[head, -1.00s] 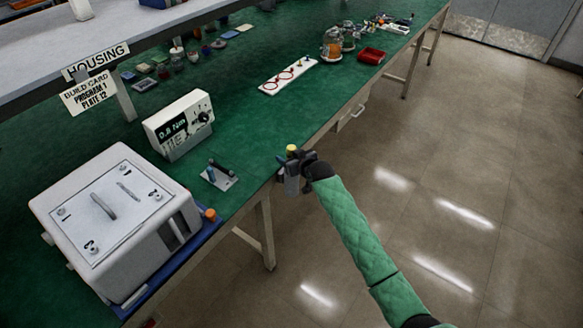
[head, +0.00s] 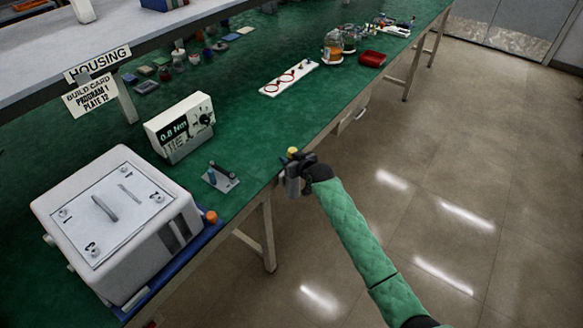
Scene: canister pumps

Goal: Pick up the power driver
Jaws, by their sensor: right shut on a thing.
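My right gripper (head: 291,178) is at the front edge of the green bench, its arm coming up from the bottom right. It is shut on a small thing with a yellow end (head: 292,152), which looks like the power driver. Most of that thing is hidden by the fingers, and it seems upright. A small metal stand with dark posts (head: 221,178) is on the bench left of the gripper, apart from it. My left gripper is not in view.
A white controller reading 0.8 Nm (head: 180,127) stands behind the stand. A large white box (head: 115,215) sits on a blue base at the left. A white plate with red rings (head: 289,78) and a red tray (head: 372,58) are farther off. Bench between is clear.

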